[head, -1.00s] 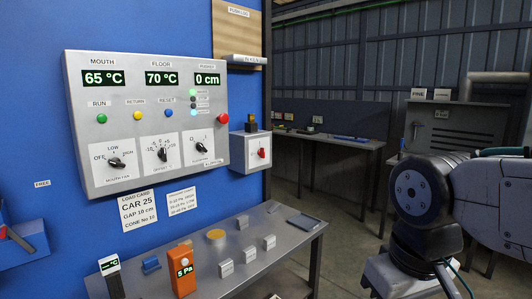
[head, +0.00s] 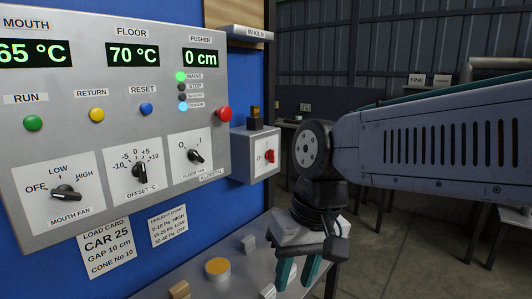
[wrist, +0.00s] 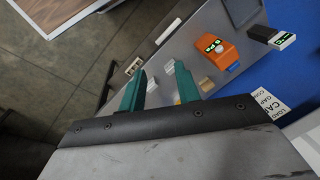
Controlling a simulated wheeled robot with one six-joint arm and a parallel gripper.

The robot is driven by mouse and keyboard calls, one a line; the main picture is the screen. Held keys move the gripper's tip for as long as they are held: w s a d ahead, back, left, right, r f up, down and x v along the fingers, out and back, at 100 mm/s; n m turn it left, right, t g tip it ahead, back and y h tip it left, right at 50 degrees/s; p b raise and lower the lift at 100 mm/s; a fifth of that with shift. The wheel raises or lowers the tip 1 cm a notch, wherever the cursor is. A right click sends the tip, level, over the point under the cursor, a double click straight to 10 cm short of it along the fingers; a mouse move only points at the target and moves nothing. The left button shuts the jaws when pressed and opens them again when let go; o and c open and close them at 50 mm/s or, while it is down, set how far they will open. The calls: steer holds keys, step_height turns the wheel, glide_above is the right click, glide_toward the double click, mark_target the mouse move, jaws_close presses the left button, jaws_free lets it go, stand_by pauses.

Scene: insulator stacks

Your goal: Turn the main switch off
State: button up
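The main switch (head: 269,157) looks to be the red rotary handle on the right face of a small grey box (head: 243,158) beside the control panel. A white plate lies behind the handle; its exact setting is too small to read. The green lamp by the label MAINS (head: 181,76) is lit on the panel. My gripper (head: 298,272) points down over the bench, below and to the right of the switch and apart from it.
The control panel (head: 110,120) carries buttons, black knobs and a red button (head: 223,113) close to the switch box. The bench (head: 215,245) below holds small blocks and a yellow disc (head: 218,268). An orange meter (wrist: 215,48) shows in the wrist view. A shelf (head: 249,33) juts out above the box.

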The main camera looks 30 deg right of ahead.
steer(key=w+r+m+t+y, duration=0.35)
steer(key=w+m+y, duration=0.65)
steer(key=w, duration=0.8)
steer(key=m+t+h, duration=0.6)
steer(key=m+t, duration=0.7)
steer(key=m, duration=0.7)
glide_toward(274, 153)
steer(key=x, duration=0.8)
steer(key=shift+w+f, duration=0.15)
steer(key=shift+w+a, duration=0.15)
steer(key=shift+w, duration=0.3)
jaws_close()
